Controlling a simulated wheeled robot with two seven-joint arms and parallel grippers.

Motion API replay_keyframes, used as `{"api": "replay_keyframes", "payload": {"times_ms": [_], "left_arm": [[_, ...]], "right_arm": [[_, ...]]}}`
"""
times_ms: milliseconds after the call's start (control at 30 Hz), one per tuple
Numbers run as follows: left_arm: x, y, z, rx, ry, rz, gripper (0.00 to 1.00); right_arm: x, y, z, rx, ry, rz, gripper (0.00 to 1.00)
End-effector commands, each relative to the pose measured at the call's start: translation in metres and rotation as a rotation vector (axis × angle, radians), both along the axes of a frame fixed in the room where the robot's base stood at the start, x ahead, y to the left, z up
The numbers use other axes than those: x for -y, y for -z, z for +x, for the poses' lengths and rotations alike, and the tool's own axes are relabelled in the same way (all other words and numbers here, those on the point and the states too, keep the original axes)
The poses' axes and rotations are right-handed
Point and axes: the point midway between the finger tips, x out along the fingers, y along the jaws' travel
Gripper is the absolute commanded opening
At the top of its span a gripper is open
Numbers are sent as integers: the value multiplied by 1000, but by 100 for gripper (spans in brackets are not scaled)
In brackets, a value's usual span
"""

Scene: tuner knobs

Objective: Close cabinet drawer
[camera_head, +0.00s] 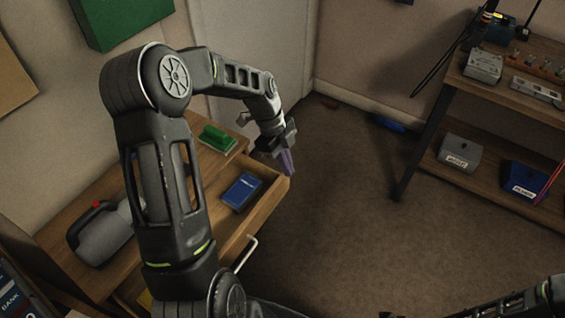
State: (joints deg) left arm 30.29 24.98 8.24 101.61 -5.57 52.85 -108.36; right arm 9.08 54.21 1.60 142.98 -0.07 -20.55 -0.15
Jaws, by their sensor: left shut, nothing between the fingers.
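A wooden cabinet with its drawer (262,221) pulled open stands at the left. The drawer front faces right and has a pale bar handle (246,253). A blue box or book (241,190) lies inside the drawer. My left arm reaches over the cabinet and hides part of its top and the drawer. My left gripper (287,161) is shut and empty, pointing down by the far corner of the drawer front. I cannot tell whether it touches the drawer. Part of my right arm shows at the bottom right; its gripper is outside the view.
A green object (217,138) and a grey jug with a red cap (100,232) sit on the cabinet top. A wooden shelf bench (515,95) with boxes and tools stands at the right. The carpet (350,220) between them is mostly clear. A blue object (389,123) lies near the wall.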

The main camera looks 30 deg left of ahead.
Motion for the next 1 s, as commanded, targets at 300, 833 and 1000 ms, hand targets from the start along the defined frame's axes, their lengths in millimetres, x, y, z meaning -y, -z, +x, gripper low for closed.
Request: {"api": "replay_keyframes", "payload": {"times_ms": [300,833,1000], "left_arm": [[22,60,-1,-5,1,-2,0],[-15,71,-1,-1,0,0,0],[-15,71,-1,-1,0,0,0]], "right_arm": [[0,1,0,0,0,0,36],[0,-5,0,0,0,0,36],[0,-5,0,0,0,0,36]]}}
